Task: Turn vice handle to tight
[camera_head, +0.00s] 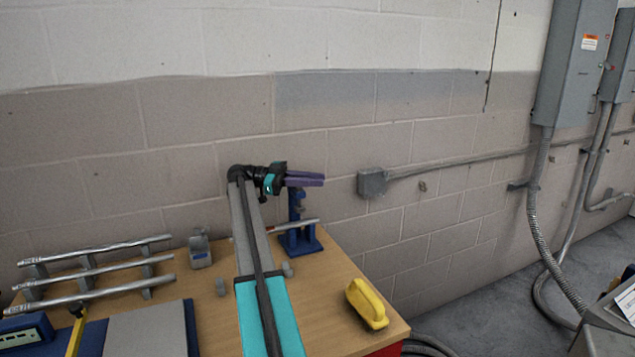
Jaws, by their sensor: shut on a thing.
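The blue vice (300,238) stands upright at the back right of the wooden workbench. A thin metal conduit (277,228) lies across it at mid height. My gripper (321,179), with two purple fingers, is at the top of the vice, reached from the left. The fingers are nearly level and close together, shut on the vice handle. The handle is mostly hidden by the fingers and too small to make out, so its turn angle cannot be told.
A yellow handled tool (367,304) lies near the bench's right corner. Metal conduits rest on a rack (95,276) at left. The block wall with a junction box (372,183) is close behind.

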